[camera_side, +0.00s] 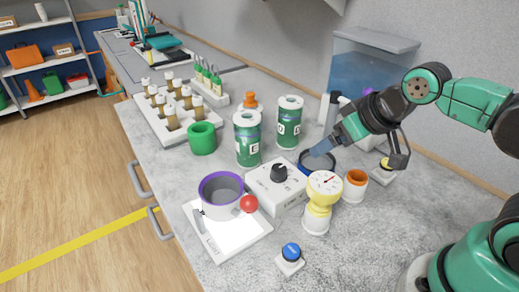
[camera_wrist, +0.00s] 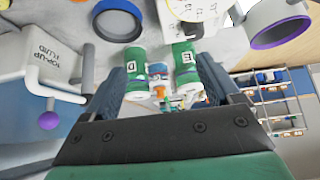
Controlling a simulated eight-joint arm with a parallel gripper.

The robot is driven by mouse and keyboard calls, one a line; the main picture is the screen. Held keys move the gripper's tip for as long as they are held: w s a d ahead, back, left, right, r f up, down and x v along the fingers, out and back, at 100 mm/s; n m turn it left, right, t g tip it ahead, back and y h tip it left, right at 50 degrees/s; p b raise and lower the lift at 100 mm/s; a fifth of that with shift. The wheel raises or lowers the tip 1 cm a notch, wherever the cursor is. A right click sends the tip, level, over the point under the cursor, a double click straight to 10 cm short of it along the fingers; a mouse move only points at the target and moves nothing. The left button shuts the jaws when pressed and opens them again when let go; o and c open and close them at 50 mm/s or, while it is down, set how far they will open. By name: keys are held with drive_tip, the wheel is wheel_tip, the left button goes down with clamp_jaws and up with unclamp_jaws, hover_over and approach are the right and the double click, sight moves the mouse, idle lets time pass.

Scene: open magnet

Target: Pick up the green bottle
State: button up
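Two green bottles with white tops stand upright side by side on the grey bench. One bottle marked E (camera_side: 247,140) is nearer, and one marked D (camera_side: 288,122) is behind it to the right. In the wrist view both lie ahead of my fingers, the D bottle (camera_wrist: 124,68) left of centre and the E bottle (camera_wrist: 186,62) right of centre. My gripper (camera_side: 319,150) is to the right of the bottles, above the dark blue ring. In the wrist view my gripper (camera_wrist: 163,75) has its fingers wide apart, with nothing held between them.
A dial box (camera_side: 278,185), a yellow gauge (camera_side: 322,200) and an orange-rimmed cup (camera_side: 355,185) stand in front. A blue ring (camera_side: 318,162) lies under my fingers. A green cup (camera_side: 202,138), vial racks (camera_side: 165,125) and an orange-topped item (camera_side: 250,101) surround the bottles. A blue tank (camera_side: 365,65) stands behind.

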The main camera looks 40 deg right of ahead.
drive_tip(key=shift+o, duration=0.7)
drive_tip(key=n+t+y, duration=0.2)
drive_tip(key=n+y, duration=0.2)
approach(259, 122)
wheel_tip(259, 122, down, 3)
drive_tip(key=a, duration=0.2)
drive_tip(key=w+y, duration=0.1)
drive_tip(key=w+f+n+t, duration=0.1)
drive_tip(key=w, duration=0.1)
drive_tip(key=w+f+y, duration=0.1)
drive_tip(key=shift+w+n+t+y, duration=0.3)
drive_tip(key=shift+w+n+t, duration=0.05)
drive_tip(key=shift+n+t, duration=0.05)
drive_tip(key=shift+t, duration=0.3)
drive_tip(key=shift+d+x, duration=0.1)
drive_tip(key=shift+x, duration=1.45)
drive_tip(key=shift+d+x, duration=0.15)
drive_tip(key=shift+x, duration=1.4)
drive_tip(key=shift+w+f, duration=0.1)
clamp_jaws()
